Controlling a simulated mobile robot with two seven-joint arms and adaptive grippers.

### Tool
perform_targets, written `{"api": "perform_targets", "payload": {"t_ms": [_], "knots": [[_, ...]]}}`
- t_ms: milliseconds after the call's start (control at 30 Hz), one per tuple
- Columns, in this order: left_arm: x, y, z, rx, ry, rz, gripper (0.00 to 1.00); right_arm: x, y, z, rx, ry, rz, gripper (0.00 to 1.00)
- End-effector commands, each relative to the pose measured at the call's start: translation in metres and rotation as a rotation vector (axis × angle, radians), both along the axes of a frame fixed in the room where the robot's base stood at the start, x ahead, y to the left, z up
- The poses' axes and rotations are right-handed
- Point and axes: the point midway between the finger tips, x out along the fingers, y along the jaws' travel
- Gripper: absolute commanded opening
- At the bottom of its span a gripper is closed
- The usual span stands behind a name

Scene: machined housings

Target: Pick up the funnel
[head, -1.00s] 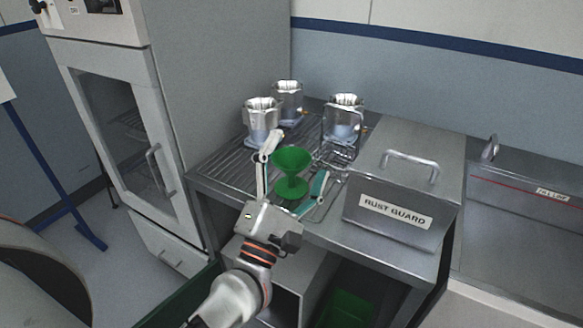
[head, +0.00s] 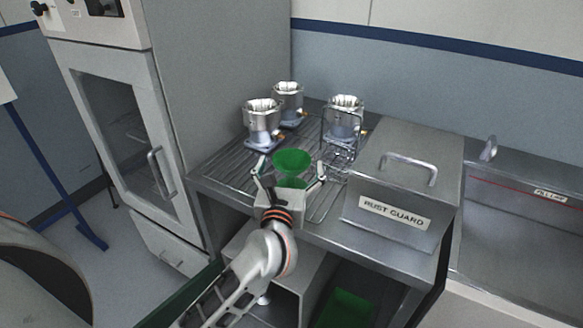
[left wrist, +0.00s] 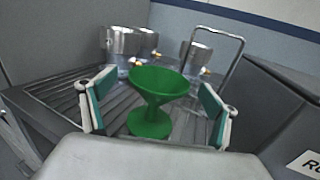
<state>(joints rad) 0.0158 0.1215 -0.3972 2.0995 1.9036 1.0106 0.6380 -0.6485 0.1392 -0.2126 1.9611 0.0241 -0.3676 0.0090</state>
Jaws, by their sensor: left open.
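The green funnel (head: 291,161) stands upright on the slatted metal rack, wide mouth up. In the left wrist view the funnel (left wrist: 153,102) shows whole, with a narrow waist and a flared foot, between the fingers. My left gripper (head: 289,172) is open around the near side of the funnel, one finger to its left and one to its right. In the left wrist view both fingers have teal pads, with gaps between pads and funnel. My right gripper is not in view.
Several metal housings, including one (head: 262,120), stand on the rack behind the funnel. A wire frame (head: 322,137) rises by the right-hand housing. The box marked RUST GUARD (head: 400,190) is to the right. A tall cabinet (head: 215,80) is to the left.

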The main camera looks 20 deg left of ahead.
Motion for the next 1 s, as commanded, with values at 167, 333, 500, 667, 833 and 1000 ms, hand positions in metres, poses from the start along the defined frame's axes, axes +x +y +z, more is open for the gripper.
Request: {"api": "perform_targets", "payload": {"t_ms": [167,333,500,667,833,1000], "knots": [[0.02,0.006,0.001,0.003,0.0,0.001,0.88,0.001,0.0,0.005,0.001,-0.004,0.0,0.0],[0.024,0.007,0.001,0.001,-0.001,0.0,0.88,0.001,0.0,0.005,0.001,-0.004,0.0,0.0],[0.023,0.007,0.0,0.002,0.0,0.0,0.75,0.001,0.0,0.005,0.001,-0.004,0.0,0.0],[0.023,0.007,0.0,0.002,0.0,0.0,0.46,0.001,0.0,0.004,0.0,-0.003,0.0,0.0],[0.023,0.007,0.001,0.002,0.0,0.0,0.46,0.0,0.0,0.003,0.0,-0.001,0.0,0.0],[0.023,0.007,0.003,0.002,-0.002,0.0,0.46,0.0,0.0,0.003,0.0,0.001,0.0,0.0]]}}
